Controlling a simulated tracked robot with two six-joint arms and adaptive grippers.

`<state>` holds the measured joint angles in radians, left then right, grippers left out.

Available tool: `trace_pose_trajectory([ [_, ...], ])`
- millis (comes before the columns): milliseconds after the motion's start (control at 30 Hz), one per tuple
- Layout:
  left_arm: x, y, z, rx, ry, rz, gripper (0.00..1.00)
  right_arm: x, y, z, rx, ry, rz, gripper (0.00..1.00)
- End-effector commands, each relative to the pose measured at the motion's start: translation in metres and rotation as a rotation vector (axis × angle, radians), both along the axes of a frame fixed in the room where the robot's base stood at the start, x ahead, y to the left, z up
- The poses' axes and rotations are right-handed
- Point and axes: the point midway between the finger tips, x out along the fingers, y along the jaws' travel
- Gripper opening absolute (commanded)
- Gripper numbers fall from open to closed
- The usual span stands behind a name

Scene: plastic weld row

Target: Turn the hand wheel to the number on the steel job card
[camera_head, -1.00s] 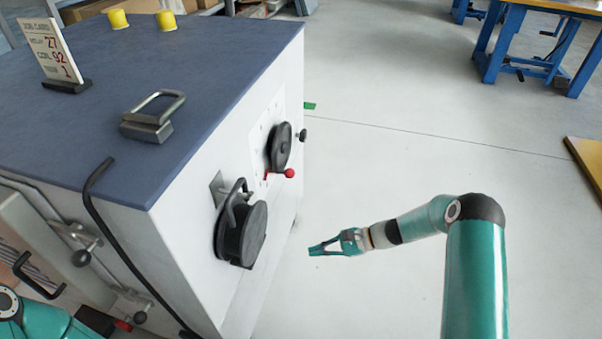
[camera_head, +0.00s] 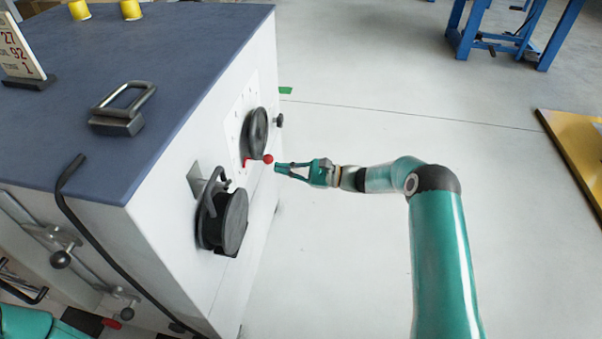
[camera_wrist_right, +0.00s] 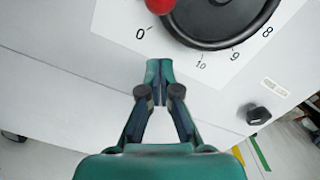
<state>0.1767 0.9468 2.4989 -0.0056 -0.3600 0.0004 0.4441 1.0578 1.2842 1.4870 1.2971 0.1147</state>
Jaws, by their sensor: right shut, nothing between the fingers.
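The hand wheel (camera_head: 256,130) is a black disc on the white side of the cabinet, with a red knob (camera_head: 268,159) at its lower edge. In the right wrist view the wheel (camera_wrist_right: 225,18) is cut off by the top edge. The red knob there is close to the dial's 0; 8, 9 and 10 also show. My right gripper (camera_head: 277,168) is shut and empty, its tips just right of and below the knob. In the wrist view its tips (camera_wrist_right: 159,68) are below the 0. The job card (camera_head: 18,50) is partly cut off; 27, 92 and 1 show. My left gripper is out of view.
A black drum with a handle (camera_head: 230,222) sticks out of the cabinet (camera_head: 165,235) nearer me. A small black knob (camera_wrist_right: 258,115) lies right of the dial. A metal handle block (camera_head: 122,108) and yellow caps (camera_head: 130,9) are on the blue top.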

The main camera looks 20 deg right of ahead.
Motion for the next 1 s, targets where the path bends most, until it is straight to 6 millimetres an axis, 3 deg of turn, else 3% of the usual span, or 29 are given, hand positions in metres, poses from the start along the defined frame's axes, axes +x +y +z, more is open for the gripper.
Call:
trace_pose_trajectory([
  [33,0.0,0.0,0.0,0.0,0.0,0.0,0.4,-0.003,0.001,0.011,0.0,-0.003,-0.003,0.0],
  [233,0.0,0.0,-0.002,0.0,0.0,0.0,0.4,-0.01,0.01,0.027,-0.002,-0.002,-0.003,0.0],
  [1000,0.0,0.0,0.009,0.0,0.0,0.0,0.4,-0.016,0.018,0.041,0.037,0.054,-0.001,0.0],
])
